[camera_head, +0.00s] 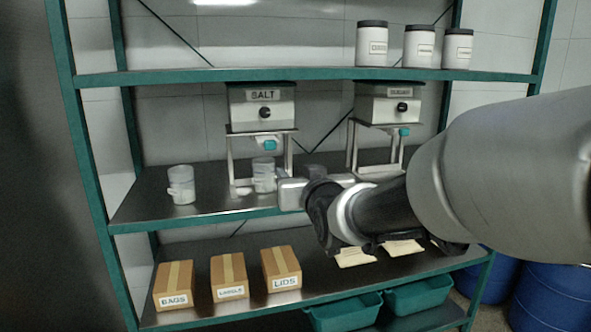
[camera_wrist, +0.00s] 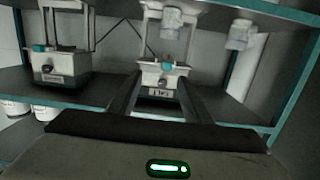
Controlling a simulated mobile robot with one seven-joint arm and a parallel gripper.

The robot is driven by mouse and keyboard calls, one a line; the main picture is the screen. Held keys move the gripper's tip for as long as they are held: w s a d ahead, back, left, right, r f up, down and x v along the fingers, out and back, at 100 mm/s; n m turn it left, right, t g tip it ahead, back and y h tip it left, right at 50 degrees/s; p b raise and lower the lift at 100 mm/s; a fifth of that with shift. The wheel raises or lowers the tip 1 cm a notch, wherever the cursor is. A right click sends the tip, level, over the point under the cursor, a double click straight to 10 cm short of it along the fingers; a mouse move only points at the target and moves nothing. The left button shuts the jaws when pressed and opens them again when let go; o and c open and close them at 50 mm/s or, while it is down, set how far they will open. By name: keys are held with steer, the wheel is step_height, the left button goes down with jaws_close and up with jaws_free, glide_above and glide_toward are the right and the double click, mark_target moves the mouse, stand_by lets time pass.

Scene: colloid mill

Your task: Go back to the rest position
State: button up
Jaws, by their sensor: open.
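My gripper (camera_head: 292,192) is in front of the middle shelf, reaching in from the right on my arm. In the wrist view, which looks upside down, its two fingers (camera_wrist: 159,88) are apart with nothing between them. The SALT dispenser (camera_head: 263,107) stands on a metal stand on the middle shelf; it also shows in the wrist view (camera_wrist: 163,77). A clear cup (camera_head: 264,176) stands under its spout, close to my gripper in the head view. Another cup (camera_head: 181,184) stands apart at the left. I cannot tell whether my gripper touches anything.
A second dispenser (camera_head: 388,103) stands at the right, partly behind my arm. White jars (camera_head: 371,45) stand on the top shelf. BAGS (camera_head: 174,284), LABELS (camera_head: 229,275) and LIDS (camera_head: 282,267) boxes stand below. Green bins (camera_head: 345,313) are under them, blue drums (camera_head: 550,300) at the right.

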steer(key=s+d+f+m+g+h, duration=0.1)
steer(key=s+d+f+g, duration=0.3)
steer(key=s, duration=0.6)
steer(key=s+d+f+m+g+h+p, duration=0.1)
steer(key=s+d+f+g+h, duration=0.3)
steer(key=s, duration=0.7)
steer(key=s+d+f+m+g+y, duration=0.1)
steer(key=s+d+f+g, duration=0.15)
steer(key=s+d, duration=0.55)
step_height(320, 180, up, 22)
steer(key=s+a+p, duration=0.1)
steer(key=a+p, duration=0.1)
steer(key=p, duration=2)
steer(key=shift+s+r+p, duration=0.2)
steer(key=shift+s+p, duration=0.15)
steer(key=shift+s, duration=0.05)
